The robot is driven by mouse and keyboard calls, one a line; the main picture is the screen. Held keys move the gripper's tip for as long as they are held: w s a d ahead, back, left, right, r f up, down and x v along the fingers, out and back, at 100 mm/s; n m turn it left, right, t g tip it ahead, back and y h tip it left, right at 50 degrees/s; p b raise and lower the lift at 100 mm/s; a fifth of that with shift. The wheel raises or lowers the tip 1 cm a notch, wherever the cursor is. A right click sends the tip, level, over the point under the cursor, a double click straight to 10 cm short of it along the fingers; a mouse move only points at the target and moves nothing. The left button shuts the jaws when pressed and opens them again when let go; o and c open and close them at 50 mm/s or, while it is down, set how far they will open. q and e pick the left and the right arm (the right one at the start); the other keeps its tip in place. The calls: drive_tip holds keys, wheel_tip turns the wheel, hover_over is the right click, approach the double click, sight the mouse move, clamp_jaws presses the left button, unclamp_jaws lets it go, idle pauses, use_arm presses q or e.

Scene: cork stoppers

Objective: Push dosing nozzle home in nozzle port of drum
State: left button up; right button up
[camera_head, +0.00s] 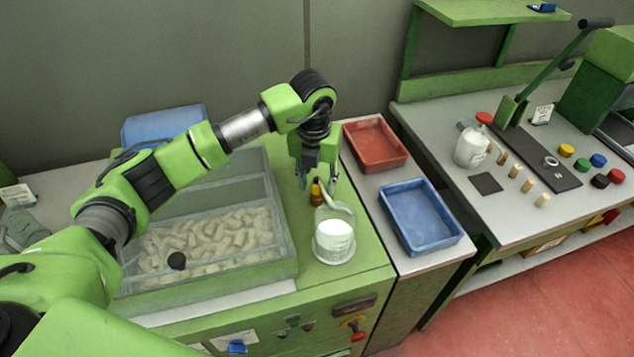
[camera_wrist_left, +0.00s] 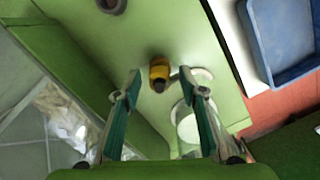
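A small yellow nozzle-like piece with a dark end (camera_head: 317,192) stands on the green machine top; it also shows in the left wrist view (camera_wrist_left: 159,74). I cannot tell how deep it sits or whether a port lies under it. My left gripper (camera_head: 318,174) is above it, pointing down. In the left wrist view its two fingers (camera_wrist_left: 160,103) are spread wide with nothing between the tips, and the yellow piece lies beyond them. No part is clearly recognisable as the drum; a clear-walled bin of corks (camera_head: 285,245) is left of the gripper. My right gripper is not in view.
A clear jar with white contents (camera_head: 333,238) stands close in front of the yellow piece. A red tray (camera_head: 375,145) and a blue tray (camera_head: 420,217) lie to the right. A second bench (camera_head: 480,200) holds a white bottle, corks and coloured caps.

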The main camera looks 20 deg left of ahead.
use_arm(q)
wheel_tip(320, 180, up, 11)
drive_tip(key=s, duration=0.1)
drive_tip(key=shift+s, duration=0.2)
drive_tip(key=shift+r, duration=0.1)
